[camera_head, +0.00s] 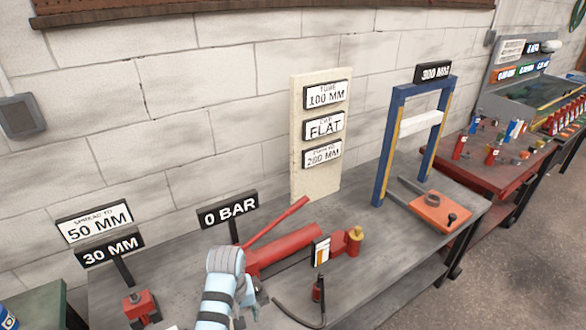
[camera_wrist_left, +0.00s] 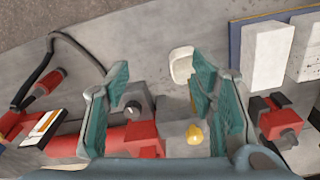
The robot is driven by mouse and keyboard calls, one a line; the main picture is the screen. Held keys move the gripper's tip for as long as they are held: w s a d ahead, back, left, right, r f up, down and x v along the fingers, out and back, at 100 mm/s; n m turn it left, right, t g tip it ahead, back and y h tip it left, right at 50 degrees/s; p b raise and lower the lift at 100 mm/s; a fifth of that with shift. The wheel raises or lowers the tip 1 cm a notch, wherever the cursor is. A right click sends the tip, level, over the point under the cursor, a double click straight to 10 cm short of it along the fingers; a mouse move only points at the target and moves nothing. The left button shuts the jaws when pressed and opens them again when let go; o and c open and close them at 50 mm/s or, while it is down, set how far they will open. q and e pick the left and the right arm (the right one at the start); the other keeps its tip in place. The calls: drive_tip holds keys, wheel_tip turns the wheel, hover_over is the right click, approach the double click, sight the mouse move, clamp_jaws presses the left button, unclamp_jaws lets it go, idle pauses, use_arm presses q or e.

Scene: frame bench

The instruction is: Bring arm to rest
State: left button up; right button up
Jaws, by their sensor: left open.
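My left arm (camera_head: 218,290), pale blue with dark bands, reaches over the grey workbench (camera_head: 370,240) from the bottom of the head view. Its gripper is mostly hidden there by the wrist. In the left wrist view my left gripper (camera_wrist_left: 160,75) is open, with teal finger pads spread apart and nothing held between them. Below the fingers are a grey part with a round knob (camera_wrist_left: 134,106), a yellow knob (camera_wrist_left: 194,134) and a whitish piece (camera_wrist_left: 182,65). My right gripper is not in view.
A red pump (camera_head: 285,250) with a raised lever lies beside my left wrist. A red block (camera_head: 140,306) stands left of the arm. A black hose (camera_head: 300,318), a blue press frame (camera_head: 387,150) and signs (camera_head: 230,210) also occupy the bench. The bench's right middle has bare space.

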use_arm(q)
drive_tip(key=s+a+f, duration=0.4)
drive_tip(key=s+a+r+m+t+y, duration=0.15)
drive_tip(key=s+a, duration=0.25)
drive_tip(key=s, duration=0.6)
drive_tip(key=s+a+r+m+t+h, duration=0.1)
drive_tip(key=s+a+r+m+t, duration=0.2)
drive_tip(key=s, duration=0.6)
wheel_tip(320, 180, down, 21)
drive_tip(key=s+a+g+b, duration=0.1)
drive_tip(key=a+g+b, duration=0.1)
drive_tip(key=a, duration=0.1)
drive_tip(key=s+f+g+b, duration=0.1)
drive_tip(key=s+f, duration=1.3)
drive_tip(key=shift+s+f+b, duration=0.3)
drive_tip(key=shift+f+b, duration=0.1)
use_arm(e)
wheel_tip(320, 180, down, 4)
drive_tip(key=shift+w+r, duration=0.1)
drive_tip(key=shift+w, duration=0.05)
use_arm(q)
drive_tip(key=shift+a+n+g, duration=0.1)
drive_tip(key=shift+n+g, duration=0.15)
drive_tip(key=shift+c, duration=0.3)
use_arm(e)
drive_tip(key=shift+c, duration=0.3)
